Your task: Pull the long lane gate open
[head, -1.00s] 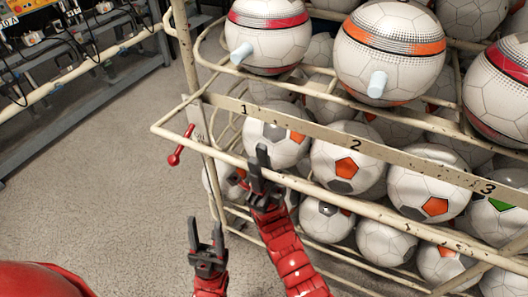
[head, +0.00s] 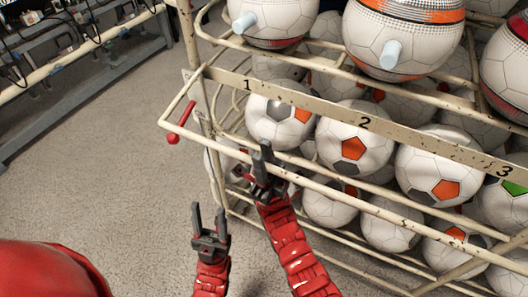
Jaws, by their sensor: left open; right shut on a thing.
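The long lane gate (head: 330,191) is a cream, worn metal bar frame along the front of the ball rack. It slants from the corner at left down to the lower right, standing out from the numbered plate (head: 355,122). My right gripper (head: 262,163) is shut on the gate's front bar, below lane 1. The fingers hide a short part of the bar. My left gripper (head: 209,218) is open and empty, to the left of and below the right one, apart from the gate. A red pin handle (head: 174,138) is by the gate's left end.
Soccer balls (head: 352,146) with orange, grey and green patches fill the lanes behind the gate. Larger balls with pale pegs (head: 390,52) sit above. A grey metal frame (head: 70,85) stands at upper left. The floor (head: 110,190) at left is clear.

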